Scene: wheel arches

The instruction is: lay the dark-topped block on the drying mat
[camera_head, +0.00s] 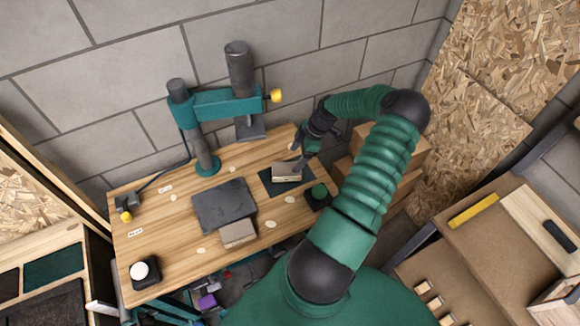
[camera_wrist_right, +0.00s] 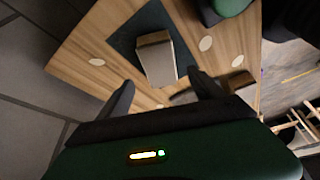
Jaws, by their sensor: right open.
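A block with a grey-brown top and pale wooden sides (camera_head: 286,169) rests on a dark mat (camera_head: 266,184) at the right part of the workbench. In the right wrist view the block (camera_wrist_right: 156,60) lies on the dark mat (camera_wrist_right: 124,42), ahead of my fingers. My right gripper (camera_head: 299,158) is just behind and above the block. In the wrist view its fingers (camera_wrist_right: 162,90) are spread, with nothing held between them. A second similar block (camera_head: 238,233) sits at the front edge of a dark grey slab (camera_head: 222,203). My left gripper is not in view.
A dark box with a round green top (camera_head: 319,193) is right of the mat. A black box with a white knob (camera_head: 143,272) is at front left. Wooden boxes (camera_head: 412,160) stand beyond my right arm.

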